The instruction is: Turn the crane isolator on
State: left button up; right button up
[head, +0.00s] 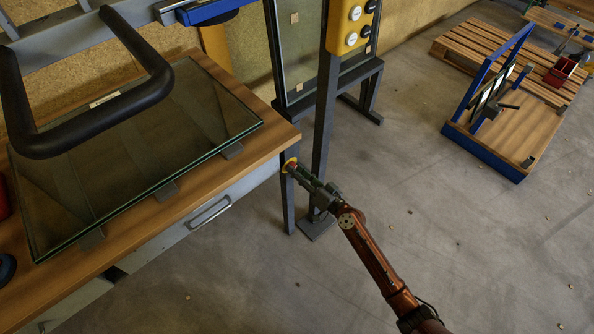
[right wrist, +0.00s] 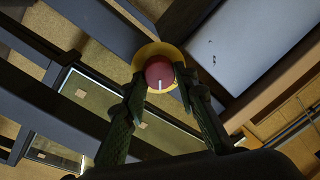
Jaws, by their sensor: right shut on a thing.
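My right gripper (head: 296,167) is at the knob. In the right wrist view its two fingers (right wrist: 161,78) sit on either side of the knob and are closed on it. The fingers hide parts of the knob's sides and the yellow plate. My left gripper is not in view.
A glass pane (head: 130,150) lies on the wooden bench (head: 250,152), under a black U-shaped handle (head: 90,120). A yellow button box (head: 351,25) stands on a dark post behind. A blue-framed rack (head: 500,120) and a pallet (head: 480,50) are at right. The floor between is clear.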

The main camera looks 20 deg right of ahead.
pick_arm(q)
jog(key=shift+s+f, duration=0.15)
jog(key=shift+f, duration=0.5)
pick_arm(e)
jog(key=shift+d+f+m+h, duration=0.1)
jog(key=shift+m+h, duration=0.1)
jog(key=shift+m, duration=2.05)
jog(key=shift+d+m+h, duration=0.1)
jog(key=shift+m+h, duration=0.1)
jog(key=shift+m, duration=2.05)
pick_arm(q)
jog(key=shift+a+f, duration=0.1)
pick_arm(e)
jog(key=o, duration=1.2)
jog(key=shift+a, duration=0.1)
jog(key=shift+c, duration=0.2)
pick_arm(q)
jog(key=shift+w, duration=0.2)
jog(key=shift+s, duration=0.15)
pick_arm(e)
jog(key=v, duration=1.2)
jog(key=shift+f, duration=0.3)
